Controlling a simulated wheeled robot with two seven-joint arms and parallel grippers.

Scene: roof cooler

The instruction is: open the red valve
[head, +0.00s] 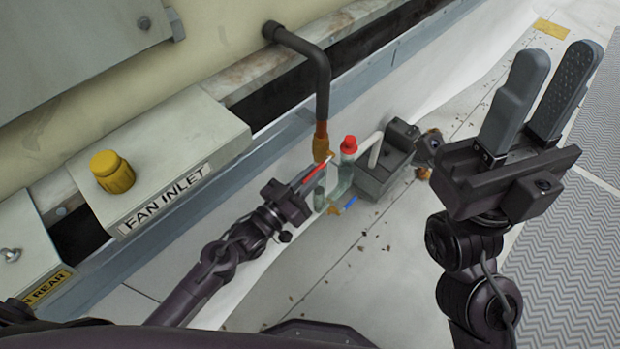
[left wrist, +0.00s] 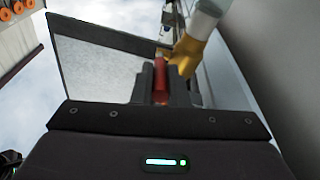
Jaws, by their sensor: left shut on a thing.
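The red valve handle (head: 315,171) is a slim red lever beside a brass fitting (head: 321,148) at the lower end of a dark pipe. My left gripper (head: 312,185) reaches it from the lower left and is shut on it. In the left wrist view the red handle (left wrist: 160,82) shows between the two dark fingers, in front of a yellow brass part (left wrist: 187,54). The fingers partly hide the handle. My right gripper (head: 538,100) is raised at the right, open and empty, away from the valve.
A clear green-tinted bottle with a red cap (head: 349,144) stands close right of the valve. A blue lever (head: 350,203) is below it. The FAN INLET box with a yellow knob (head: 112,172) is at left. Floor in front is mostly clear.

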